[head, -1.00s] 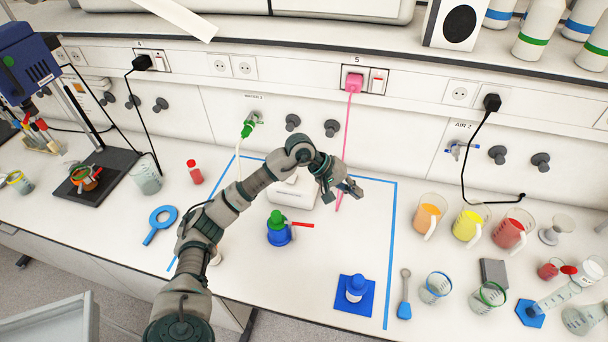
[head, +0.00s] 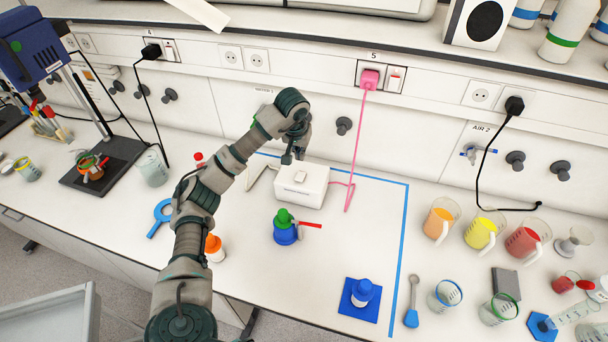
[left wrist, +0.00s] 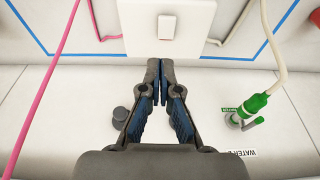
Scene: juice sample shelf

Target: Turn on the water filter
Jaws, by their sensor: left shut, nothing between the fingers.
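The water filter looks to be the white box (head: 304,190) on the bench, with a pale rocker switch (head: 299,176) on top. In the left wrist view the box (left wrist: 193,45) is at the top, its switch (left wrist: 166,26) facing the camera. My left gripper (head: 287,160) is at the box's back left, shut and empty. In the left wrist view its fingertips (left wrist: 160,64) appear at the box's near edge; I cannot tell whether they touch. My right gripper is not in view.
A pink cable (head: 356,150) runs from socket 5 to the box. Wall knobs (head: 344,125) stick out behind. Coloured beakers (head: 440,218) stand at right.

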